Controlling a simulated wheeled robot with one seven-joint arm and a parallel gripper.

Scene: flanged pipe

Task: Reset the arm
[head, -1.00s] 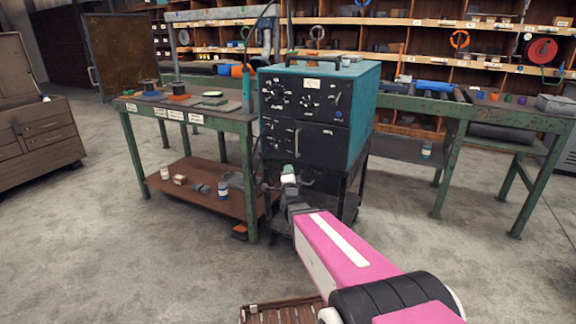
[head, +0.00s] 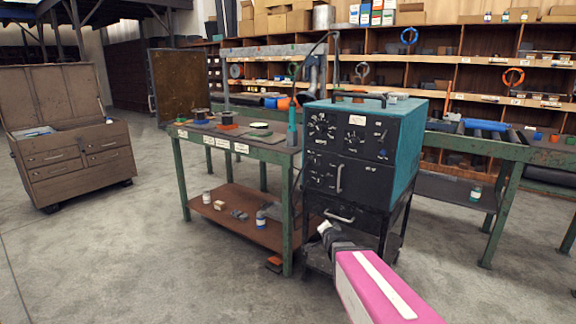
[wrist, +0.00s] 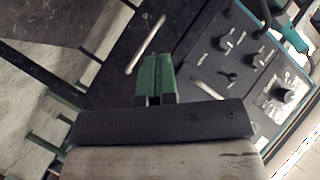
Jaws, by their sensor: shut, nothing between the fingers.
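My arm, pink with a white stripe, reaches up from the bottom right in the head view. My gripper (head: 325,228) is at its end, small in that view, in front of the lower part of the black-and-teal control cabinet (head: 345,150). In the wrist view my gripper (wrist: 155,75) shows green fingers closed together, with nothing between them. The cabinet's black panel with knobs and switches (wrist: 235,50) fills the upper right of the wrist view. The fingers look apart from the panel, but the gap is hard to judge.
A green workbench (head: 240,145) with spools and a lower shelf stands left of the cabinet. Another green bench (head: 510,160) stands to the right, before wooden shelving (head: 480,65). A brown open chest (head: 70,150) is at far left. The concrete floor at lower left is clear.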

